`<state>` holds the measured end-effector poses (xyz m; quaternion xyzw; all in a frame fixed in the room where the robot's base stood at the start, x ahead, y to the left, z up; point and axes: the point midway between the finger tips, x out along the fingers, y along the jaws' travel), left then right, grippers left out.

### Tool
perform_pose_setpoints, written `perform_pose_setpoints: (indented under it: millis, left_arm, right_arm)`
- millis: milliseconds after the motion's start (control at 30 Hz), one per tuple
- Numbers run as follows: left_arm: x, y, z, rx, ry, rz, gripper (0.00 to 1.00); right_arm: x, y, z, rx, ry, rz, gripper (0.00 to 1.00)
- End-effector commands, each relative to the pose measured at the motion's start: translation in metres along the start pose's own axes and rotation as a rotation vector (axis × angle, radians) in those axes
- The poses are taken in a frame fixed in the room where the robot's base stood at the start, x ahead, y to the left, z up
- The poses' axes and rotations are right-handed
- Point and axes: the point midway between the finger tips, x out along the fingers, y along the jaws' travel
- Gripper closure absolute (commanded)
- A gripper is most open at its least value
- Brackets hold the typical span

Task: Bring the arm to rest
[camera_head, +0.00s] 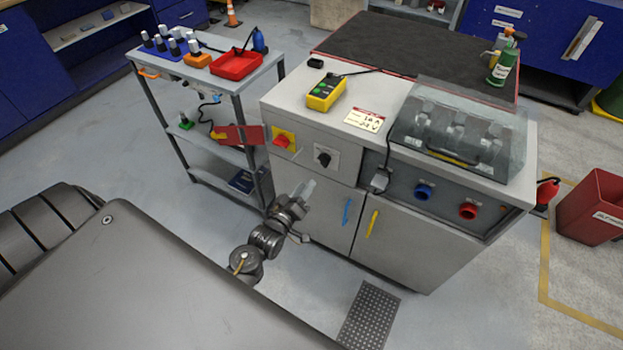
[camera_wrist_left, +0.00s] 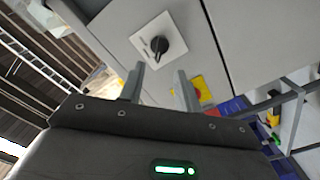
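My left arm reaches out over the floor in front of the grey cabinet (camera_head: 310,200). My left gripper (camera_head: 303,188) is before the cabinet's front, below the black rotary knob (camera_head: 323,158) and the red switch on its yellow plate (camera_head: 284,139). In the left wrist view, the two fingers of the left gripper (camera_wrist_left: 160,85) stand apart with nothing between them. The black knob on its white plate (camera_wrist_left: 157,46) shows beyond the fingertips, and the yellow plate (camera_wrist_left: 203,88) is partly hidden behind the right finger. My right gripper is in neither view.
A grey trolley (camera_head: 240,100) with a red tray (camera_head: 236,65) stands left of the cabinet. The cabinet bears a yellow control box (camera_head: 325,94) and a clear cover (camera_head: 460,130). A red bin (camera_head: 595,205) stands at right. A perforated plate (camera_head: 368,318) lies on the floor.

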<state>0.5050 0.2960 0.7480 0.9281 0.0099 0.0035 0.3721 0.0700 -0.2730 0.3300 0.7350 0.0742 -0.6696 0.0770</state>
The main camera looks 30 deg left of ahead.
Motion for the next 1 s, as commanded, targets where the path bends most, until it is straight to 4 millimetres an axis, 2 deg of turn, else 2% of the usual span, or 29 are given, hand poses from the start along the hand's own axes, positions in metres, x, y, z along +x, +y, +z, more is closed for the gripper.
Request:
perform_pose_setpoints:
  millis: [200,700,833,867,933,1000]
  left_arm:
    - [-0.013,0.0,0.0,-0.001,0.0,0.0,0.67]
    - [-0.013,0.0,0.0,0.002,0.001,0.0,0.67]
    - [-0.013,-0.004,0.003,0.084,-0.015,-0.018,0.67]
    - [-0.015,-0.014,0.012,0.121,-0.04,-0.045,0.67]
    - [-0.022,-0.037,0.042,0.191,-0.119,-0.102,0.67]
    - [-0.035,-0.064,0.082,0.265,-0.228,-0.158,0.67]
  right_arm:
    - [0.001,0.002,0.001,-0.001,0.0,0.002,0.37]
    - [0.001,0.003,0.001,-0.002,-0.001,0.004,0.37]
    - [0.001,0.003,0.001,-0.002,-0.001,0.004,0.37]
    - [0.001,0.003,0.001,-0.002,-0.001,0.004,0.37]
    - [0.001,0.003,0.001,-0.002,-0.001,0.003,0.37]
    - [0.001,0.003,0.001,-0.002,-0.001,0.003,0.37]
